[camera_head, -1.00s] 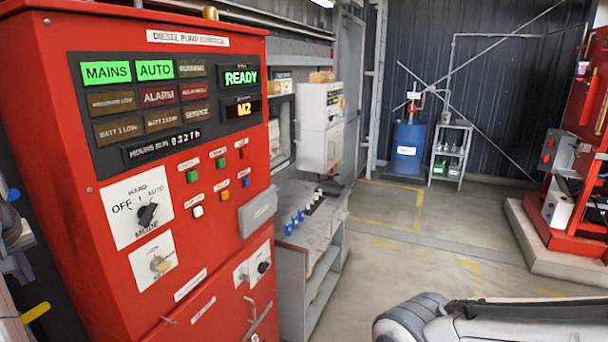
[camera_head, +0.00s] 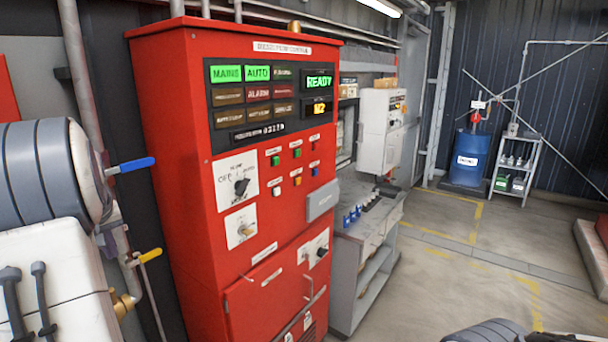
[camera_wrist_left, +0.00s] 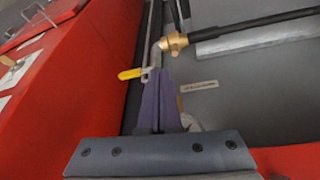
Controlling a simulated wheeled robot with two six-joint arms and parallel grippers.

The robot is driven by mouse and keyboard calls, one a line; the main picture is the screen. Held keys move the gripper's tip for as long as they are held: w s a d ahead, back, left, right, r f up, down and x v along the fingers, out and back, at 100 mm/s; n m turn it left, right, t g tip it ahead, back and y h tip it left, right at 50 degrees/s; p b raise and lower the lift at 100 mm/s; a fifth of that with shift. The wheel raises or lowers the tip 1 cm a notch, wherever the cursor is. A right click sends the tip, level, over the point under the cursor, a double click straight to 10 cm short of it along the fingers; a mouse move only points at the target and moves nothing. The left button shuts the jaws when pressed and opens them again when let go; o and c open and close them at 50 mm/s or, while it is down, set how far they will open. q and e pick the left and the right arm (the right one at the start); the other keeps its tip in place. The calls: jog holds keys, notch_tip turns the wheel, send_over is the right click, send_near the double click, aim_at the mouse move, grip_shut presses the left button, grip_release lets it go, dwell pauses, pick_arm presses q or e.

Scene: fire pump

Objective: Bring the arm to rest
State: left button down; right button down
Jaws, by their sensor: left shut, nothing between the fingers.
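My left arm comes in from the left in the head view. Its gripper (camera_head: 113,238) is partly hidden behind my own arm links, left of the red diesel pump control cabinet (camera_head: 180,200). In the left wrist view its purple fingers (camera_wrist_left: 158,105) are together with nothing between them. A yellow-handled lever (camera_wrist_left: 130,74) on a pipe shows just beyond the fingertips; I cannot tell the exact gap. The cabinet panel shows MAINS, AUTO and READY lit green, and its mode switch (camera_head: 241,187) is visible. My right gripper is out of view.
A blue-handled valve lever (camera_head: 137,164) sticks out left of the cabinet. A grey bench (camera_head: 365,250) with blue-topped items stands right of it. A blue drum (camera_head: 468,158) and a shelf rack (camera_head: 515,170) stand at the back.

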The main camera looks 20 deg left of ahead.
pick_arm(q)
jog(key=w+d+f+m+h+b, duration=0.15)
jog(key=w+d+m, duration=0.25)
jog(key=d, duration=1)
jog(key=w+d+f+m+h, duration=0.1)
jog(key=w+d+f+m, duration=0.25)
jog(key=d, duration=1.05)
jog(key=s+d+f+m+g+h+b, duration=0.1)
jog(key=s+d+f+m, duration=0.3)
jog(key=d, duration=0.6)
jog(key=s+d+r+m+h, duration=0.1)
jog(key=s+d+m, duration=0.3)
jog(key=d, duration=0.6)
jog(key=s+d+f+m+g, duration=0.1)
jog(key=s+d+f+m, duration=0.1)
jog(key=s, duration=0.5)
jog(key=s+d+f+m+b, duration=0.1)
jog(key=s+d+f+m, duration=0.1)
jog(key=s, duration=0.5)
jog(key=shift+d+g, duration=0.4)
jog(key=shift+d, duration=0.4)
jog(key=shift+a, duration=0.1)
